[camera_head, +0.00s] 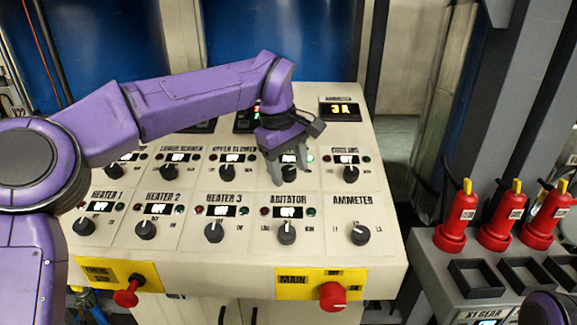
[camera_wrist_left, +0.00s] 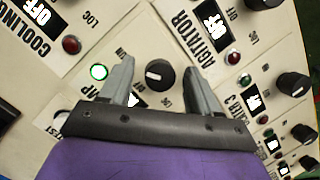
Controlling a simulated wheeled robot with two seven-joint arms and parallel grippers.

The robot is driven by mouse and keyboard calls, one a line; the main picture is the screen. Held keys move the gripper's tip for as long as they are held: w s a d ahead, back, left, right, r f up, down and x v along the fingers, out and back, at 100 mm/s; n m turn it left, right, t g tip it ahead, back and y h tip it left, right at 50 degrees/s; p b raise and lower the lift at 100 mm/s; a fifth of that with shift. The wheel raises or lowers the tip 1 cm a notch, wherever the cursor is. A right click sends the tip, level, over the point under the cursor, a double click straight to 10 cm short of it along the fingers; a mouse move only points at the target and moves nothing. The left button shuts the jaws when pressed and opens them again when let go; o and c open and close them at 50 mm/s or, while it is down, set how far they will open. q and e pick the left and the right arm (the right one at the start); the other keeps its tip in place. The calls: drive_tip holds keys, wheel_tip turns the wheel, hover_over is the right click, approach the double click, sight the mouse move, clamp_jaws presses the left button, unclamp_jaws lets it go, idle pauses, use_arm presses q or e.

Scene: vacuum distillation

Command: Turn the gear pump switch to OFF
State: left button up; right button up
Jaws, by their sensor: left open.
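The gear pump switch (camera_head: 289,174) is a black round knob in the upper row of the sloped white panel, partly hidden by my left gripper (camera_head: 290,180). In the left wrist view the knob (camera_wrist_left: 158,74) sits between the two grey fingers, with a visible gap on each side. Its white mark points to the left of that view. A green lamp (camera_wrist_left: 98,72) beside it is lit. Only "MP" of its label shows; the fingers and palm hide the rest and most of its display. My left gripper is open. My right gripper is out of view.
Neighbouring knobs are close: the cooling knob (camera_head: 350,174) to the right and the agitator knob (camera_head: 287,233) below. Red bottles (camera_head: 457,222) stand on a grey unit at the right.

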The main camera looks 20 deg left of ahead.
use_arm(q)
drive_tip(key=shift+s+r, duration=0.1)
drive_tip(key=shift+s, duration=0.15)
drive_tip(key=c, duration=0.4)
drive_tip(key=shift+w, duration=0.15)
drive_tip(key=c, duration=0.6)
drive_tip(key=shift+c, duration=0.2)
